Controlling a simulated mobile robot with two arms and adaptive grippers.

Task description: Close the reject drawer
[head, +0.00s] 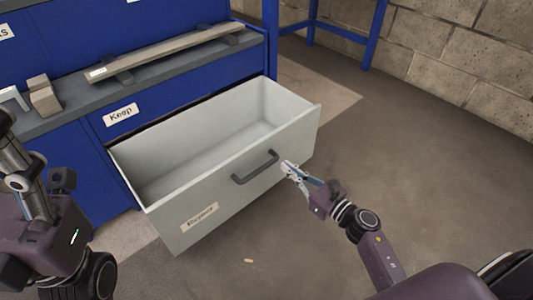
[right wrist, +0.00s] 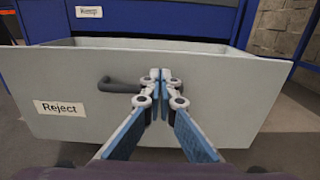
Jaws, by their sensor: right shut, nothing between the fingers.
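The reject drawer (head: 190,208) is pulled far out of the blue cabinet (head: 85,160), and its grey inside looks empty. Its front faces me in the right wrist view (right wrist: 215,110), with a "Reject" label (right wrist: 60,108). A dark bar handle (head: 255,168) is on the front; it also shows in the right wrist view (right wrist: 118,86). My right gripper (head: 287,166) is shut and empty, just right of the handle and close to the drawer front. I cannot tell whether its tips touch the front. My left arm is at the left edge in the head view; its fingers are not visible.
A "Keep" drawer (head: 122,114) is shut above the reject drawer. A long bar (head: 165,50) and small blocks (head: 43,96) lie on the cabinet's top. The floor (head: 400,150) to the right is open, up to a block wall (head: 460,60) and blue posts.

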